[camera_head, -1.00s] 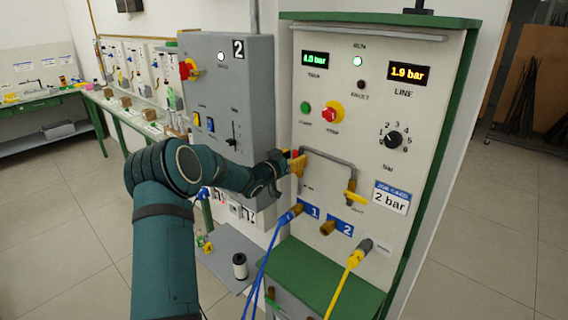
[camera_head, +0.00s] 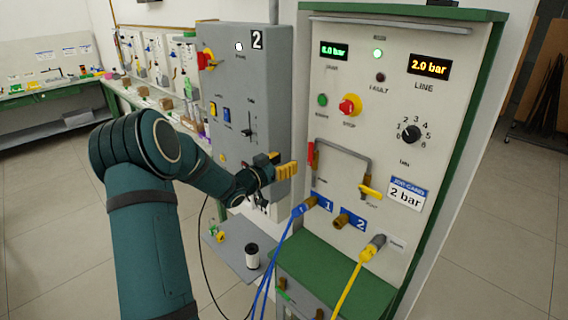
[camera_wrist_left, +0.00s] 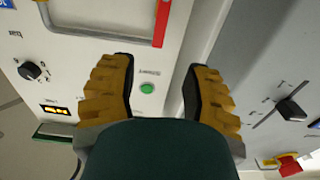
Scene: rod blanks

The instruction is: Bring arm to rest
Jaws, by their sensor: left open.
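My left arm reaches in from the left in the head view. Its gripper (camera_head: 287,170), with yellow ribbed fingers, is in the air left of the white panel (camera_head: 450,110), apart from the red valve handle (camera_head: 310,154). In the left wrist view the two fingers (camera_wrist_left: 160,68) are spread with nothing between them. The red handle (camera_wrist_left: 162,22) points along the panel beyond the fingertips, and a green button (camera_wrist_left: 147,88) shows between the fingers. My right gripper is not in view.
A grey cabinet (camera_head: 235,90) marked 2 stands close behind the gripper. Blue hoses (camera_head: 275,255) and a yellow hose (camera_head: 352,280) hang from the panel's ports. A yellow valve handle (camera_head: 370,191) sits on the pipe's right. A spool (camera_head: 252,256) stands on a low grey shelf.

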